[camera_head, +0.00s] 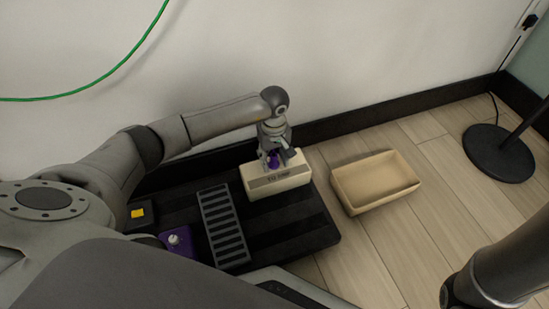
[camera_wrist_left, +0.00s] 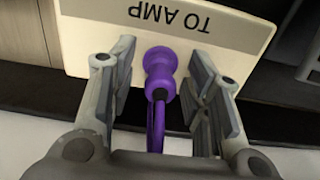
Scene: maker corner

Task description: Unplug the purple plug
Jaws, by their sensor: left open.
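The purple plug (camera_wrist_left: 159,68) sits in the face of a cream box (camera_wrist_left: 235,32) labelled "TO AMP". A purple cable (camera_wrist_left: 157,125) runs from the plug toward my left wrist. My left gripper (camera_wrist_left: 160,85) is open, with one finger on each side of the plug and a visible gap on both sides. In the head view the cream box (camera_head: 278,181) stands on a black ribbed board, and my left gripper (camera_head: 274,157) reaches down over the purple plug (camera_head: 273,160), partly hiding it. My right gripper is not in view.
A black slotted strip (camera_head: 222,226), a purple box with a knob (camera_head: 177,241) and a dark box with a yellow patch (camera_head: 138,213) are on the board (camera_head: 300,232). An empty beige tray (camera_head: 376,182) lies right on the wooden floor. A lamp base (camera_head: 499,153) stands farther right.

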